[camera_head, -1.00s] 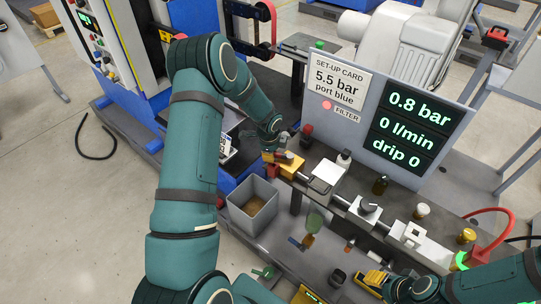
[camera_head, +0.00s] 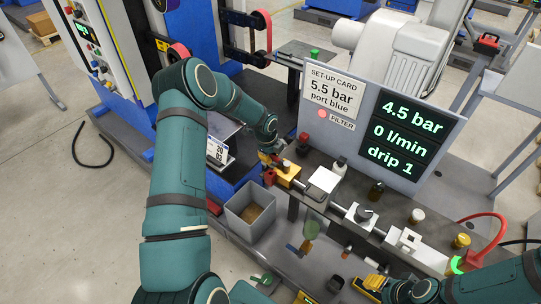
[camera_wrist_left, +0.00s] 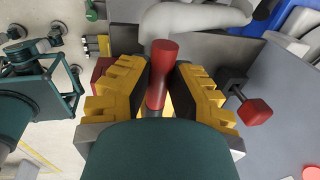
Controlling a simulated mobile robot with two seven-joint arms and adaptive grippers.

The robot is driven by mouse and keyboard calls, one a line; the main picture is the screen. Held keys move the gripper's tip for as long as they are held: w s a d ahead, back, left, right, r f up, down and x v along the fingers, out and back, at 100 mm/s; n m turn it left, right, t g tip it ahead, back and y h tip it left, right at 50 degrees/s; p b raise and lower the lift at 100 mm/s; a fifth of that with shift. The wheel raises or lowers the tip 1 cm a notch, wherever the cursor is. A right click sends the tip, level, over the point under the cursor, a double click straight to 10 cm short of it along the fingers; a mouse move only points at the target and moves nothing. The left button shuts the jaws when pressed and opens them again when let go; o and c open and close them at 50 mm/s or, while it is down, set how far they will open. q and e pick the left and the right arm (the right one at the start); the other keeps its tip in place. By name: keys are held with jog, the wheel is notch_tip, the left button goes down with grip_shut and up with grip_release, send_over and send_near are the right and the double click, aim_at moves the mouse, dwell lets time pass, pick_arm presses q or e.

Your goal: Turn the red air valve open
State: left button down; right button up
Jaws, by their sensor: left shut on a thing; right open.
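In the left wrist view a red valve handle (camera_wrist_left: 162,75) stands between the yellow fingers of my left gripper (camera_wrist_left: 160,90), which is shut on it. In the head view my left gripper (camera_head: 270,158) is at the yellow valve block (camera_head: 288,174) at the left end of the row of fittings; the arm and fingers mostly hide the handle there. The display (camera_head: 403,131) reads 4.5 bar, 0 l/min, drip 1. My right gripper (camera_head: 372,285) is open near the bottom edge, apart from the valve.
A set-up card (camera_head: 333,92) reads 5.5 bar, port blue. A grey bin (camera_head: 240,219) stands below the valve. A dark-stemmed red knob (camera_wrist_left: 255,110) is close beside the left gripper.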

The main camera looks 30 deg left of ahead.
pick_arm(q)
jog(key=shift+d+f, duration=0.1)
jog(key=shift+f, duration=0.05)
jog(key=c, duration=0.8)
grip_release()
jog(key=shift+c, duration=0.2)
jog(key=shift+w, duration=0.1)
notch_tip(320, 180, up, 12)
jog(key=s, duration=0.2)
jog(key=shift+s, duration=0.2)
jog(key=shift+f, duration=0.15)
